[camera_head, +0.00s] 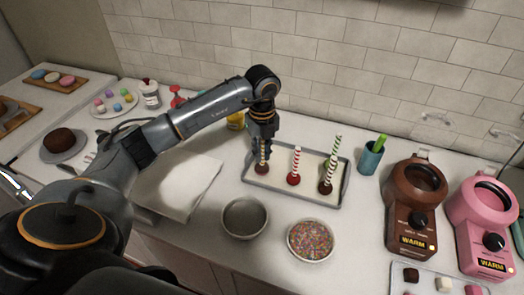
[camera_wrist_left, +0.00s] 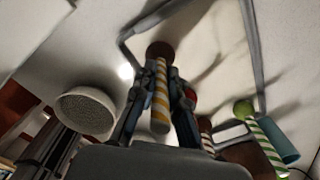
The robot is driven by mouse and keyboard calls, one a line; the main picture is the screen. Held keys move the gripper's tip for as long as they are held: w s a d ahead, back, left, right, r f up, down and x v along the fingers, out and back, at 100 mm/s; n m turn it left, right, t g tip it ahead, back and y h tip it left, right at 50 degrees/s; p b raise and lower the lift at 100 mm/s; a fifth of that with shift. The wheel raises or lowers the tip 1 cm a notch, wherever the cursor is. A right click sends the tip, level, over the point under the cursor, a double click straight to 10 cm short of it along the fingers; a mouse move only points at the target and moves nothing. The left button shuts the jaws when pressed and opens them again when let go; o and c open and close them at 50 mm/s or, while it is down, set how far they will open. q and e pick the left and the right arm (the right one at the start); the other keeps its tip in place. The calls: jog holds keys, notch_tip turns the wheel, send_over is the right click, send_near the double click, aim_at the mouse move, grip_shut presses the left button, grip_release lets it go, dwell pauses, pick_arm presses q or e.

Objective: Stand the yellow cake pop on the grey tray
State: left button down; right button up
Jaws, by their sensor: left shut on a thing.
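The yellow-striped cake pop (camera_head: 264,153) has a dark brown ball at its lower end and stands upright over the left end of the grey tray (camera_head: 300,195). My left gripper (camera_head: 263,138) is shut on its stick from above. In the left wrist view, the yellow-striped stick (camera_wrist_left: 161,97) sits between the two fingers (camera_wrist_left: 155,110), with the brown ball beyond them. I cannot tell whether the ball touches the tray. A red-striped cake pop (camera_head: 295,165) and a green-striped one (camera_head: 331,165) stand upright on the tray to the right. My right gripper is not in view.
A teal cup (camera_head: 369,159) stands right of the tray. A grey bowl (camera_head: 245,217) and a sprinkle bowl (camera_head: 311,240) are in front. Brown (camera_head: 413,205) and pink (camera_head: 480,225) warmers stand at the right. White paper (camera_head: 180,188) lies left of the tray.

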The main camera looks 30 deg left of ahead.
pick_arm(q)
jog(key=shift+f, duration=0.25)
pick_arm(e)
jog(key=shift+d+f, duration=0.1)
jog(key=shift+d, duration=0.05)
pick_arm(q)
jog(key=c, duration=1.3)
grip_release()
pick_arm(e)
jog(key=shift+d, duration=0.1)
pick_arm(q)
jog(key=shift+r, duration=0.15)
notch_tip(320, 180, up, 12)
jog(key=shift+f, duration=0.1)
